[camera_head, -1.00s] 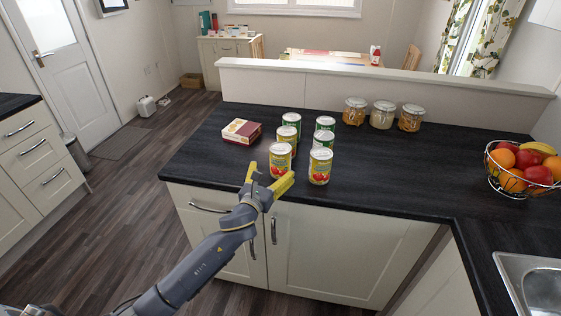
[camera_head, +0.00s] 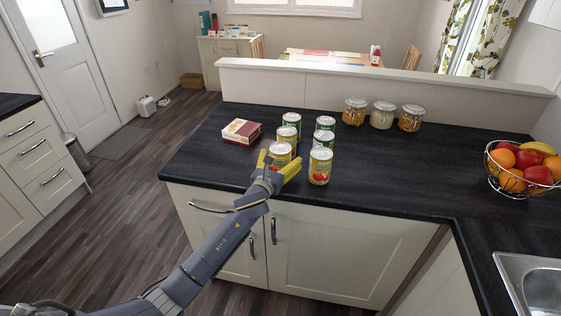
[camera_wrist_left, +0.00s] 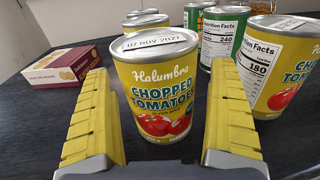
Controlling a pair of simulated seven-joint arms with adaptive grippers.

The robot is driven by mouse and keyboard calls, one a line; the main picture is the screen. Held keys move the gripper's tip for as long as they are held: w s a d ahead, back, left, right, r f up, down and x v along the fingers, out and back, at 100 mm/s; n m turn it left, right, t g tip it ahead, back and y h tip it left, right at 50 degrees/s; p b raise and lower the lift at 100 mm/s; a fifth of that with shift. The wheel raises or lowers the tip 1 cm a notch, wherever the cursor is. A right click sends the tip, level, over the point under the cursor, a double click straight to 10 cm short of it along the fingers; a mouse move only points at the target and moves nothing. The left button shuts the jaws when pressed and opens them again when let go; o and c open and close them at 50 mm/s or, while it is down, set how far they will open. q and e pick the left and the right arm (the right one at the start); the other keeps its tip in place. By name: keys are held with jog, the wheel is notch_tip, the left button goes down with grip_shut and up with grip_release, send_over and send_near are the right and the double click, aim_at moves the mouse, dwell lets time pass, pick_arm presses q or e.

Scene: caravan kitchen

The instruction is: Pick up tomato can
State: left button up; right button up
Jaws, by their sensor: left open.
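A yellow chopped tomatoes can (camera_head: 279,150) stands upright on the dark counter, at the front left of a group of cans. In the left wrist view this can (camera_wrist_left: 157,85) sits between the two yellow fingers. My left gripper (camera_head: 276,167) is open around it, with one finger on each side and a visible gap. Another tomato can (camera_head: 320,166) stands just to the right. A further yellow can (camera_head: 287,136) stands behind the front one. My right gripper is not in view.
Green cans (camera_head: 325,124) stand at the back of the group. A dark red box (camera_head: 241,131) lies to the left. Glass jars (camera_head: 382,115) line the low wall, and a wire fruit basket (camera_head: 519,184) stands at the right. The counter between them is clear.

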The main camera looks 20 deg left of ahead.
pick_arm(q)
jog(key=c, duration=1.5)
jog(key=shift+c, duration=0.8)
jog(key=shift+r, duration=0.1)
